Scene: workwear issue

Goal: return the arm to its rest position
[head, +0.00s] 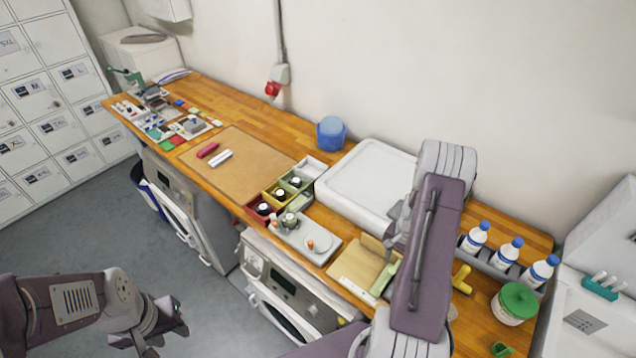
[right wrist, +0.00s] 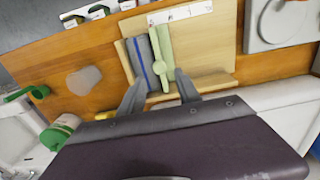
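My right gripper (right wrist: 161,88) shows in the right wrist view with its two fingers apart and nothing clasped between them. On the board lie a grey strip with a blue line (right wrist: 140,62) and a pale green strip (right wrist: 160,60), side by side. In the head view my right arm reaches over the bench and hides much of this area; the board (head: 355,264) shows just left of it. My left gripper (head: 165,322) hangs over the floor in front of the bench, apart from everything; its finger gap is unclear.
The wooden bench (head: 235,115) runs along the wall. White bottles (head: 507,253) and a green-lidded jar (head: 515,303) stand right of my right arm. A white-topped box (head: 365,180), small coloured bins (head: 281,193) and a blue tub (head: 331,134) stand left of it. The floor at left is clear.

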